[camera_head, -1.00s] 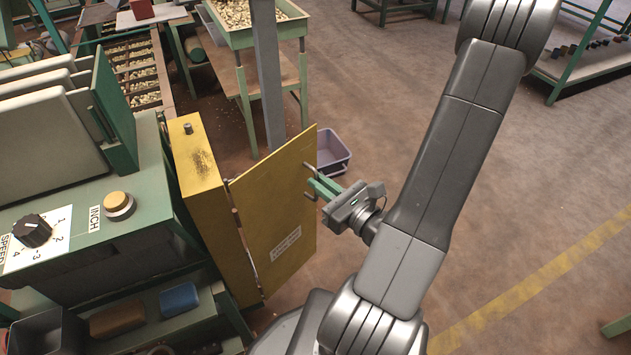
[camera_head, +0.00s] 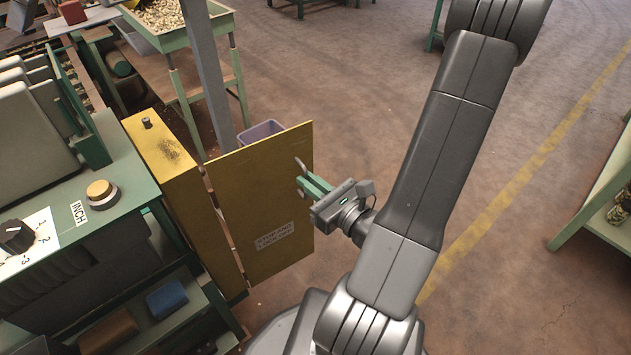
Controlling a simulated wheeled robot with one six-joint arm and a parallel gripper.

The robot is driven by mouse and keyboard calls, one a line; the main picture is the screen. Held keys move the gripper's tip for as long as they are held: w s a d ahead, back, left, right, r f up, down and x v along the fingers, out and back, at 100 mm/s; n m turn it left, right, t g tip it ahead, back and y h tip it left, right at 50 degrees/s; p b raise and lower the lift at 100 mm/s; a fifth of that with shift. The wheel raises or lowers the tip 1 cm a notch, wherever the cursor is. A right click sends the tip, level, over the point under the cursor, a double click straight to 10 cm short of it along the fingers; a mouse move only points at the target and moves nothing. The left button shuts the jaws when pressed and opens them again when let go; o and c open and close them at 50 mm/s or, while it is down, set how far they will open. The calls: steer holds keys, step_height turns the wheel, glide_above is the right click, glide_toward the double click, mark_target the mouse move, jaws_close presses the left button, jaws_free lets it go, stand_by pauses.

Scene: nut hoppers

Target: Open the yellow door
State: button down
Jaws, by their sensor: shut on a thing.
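The yellow door (camera_head: 262,200) hangs by its left edge on the yellow cabinet (camera_head: 165,160) and stands ajar, with a gap along the hinge side. The door handle (camera_head: 299,165) is near the door's free right edge, partly covered by the fingers. My gripper (camera_head: 306,187) has green fingers shut on the handle, reaching in from the right. The inside of the cabinet is hidden.
A green machine with a dial (camera_head: 16,236) and a yellow button (camera_head: 101,191) stands at the left. A grey post (camera_head: 207,75) and a lilac bin (camera_head: 261,132) are behind the door. The floor to the right is open up to a green shelf (camera_head: 595,205).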

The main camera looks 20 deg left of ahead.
steer(key=shift+s+a, duration=0.15)
steer(key=shift+s, duration=0.25)
steer(key=c, duration=1.5)
jaws_free()
steer(key=shift+s+a, duration=0.1)
steer(key=shift+a, duration=0.1)
steer(key=shift+c, duration=0.2)
steer(key=shift+d, duration=0.1)
steer(key=shift+d, duration=0.1)
steer(key=v, duration=1.3)
steer(key=shift+d, duration=0.25)
